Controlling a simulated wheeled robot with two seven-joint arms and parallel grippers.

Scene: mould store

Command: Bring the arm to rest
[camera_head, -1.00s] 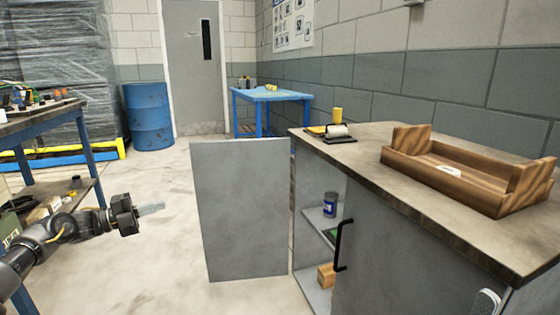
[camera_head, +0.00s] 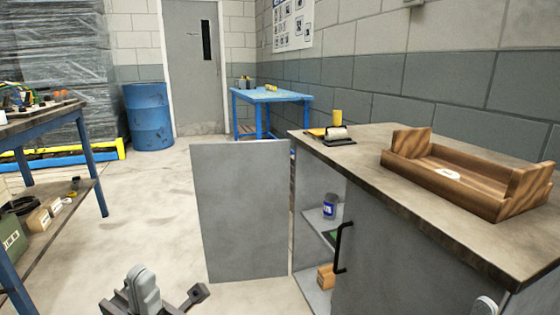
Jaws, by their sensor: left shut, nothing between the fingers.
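My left gripper (camera_head: 141,279) is at the bottom left of the head view, low over the floor and cut off by the lower edge. Its light grey fingers are together, with nothing between them. It stands apart from the grey cabinet (camera_head: 385,245) and lies left of and below the open cabinet door (camera_head: 240,210). A small light grey part at the bottom right edge looks like a fingertip of my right gripper (camera_head: 485,306); the rest is outside the picture, so its opening cannot be told.
A wooden tray (camera_head: 480,198) stands on the cabinet top. The open cabinet holds a blue can (camera_head: 329,205) and a wooden block (camera_head: 326,276). A blue-framed bench (camera_head: 92,170) stands left. Behind are a blue barrel (camera_head: 148,116) and blue table (camera_head: 270,95). Floor between bench and door is clear.

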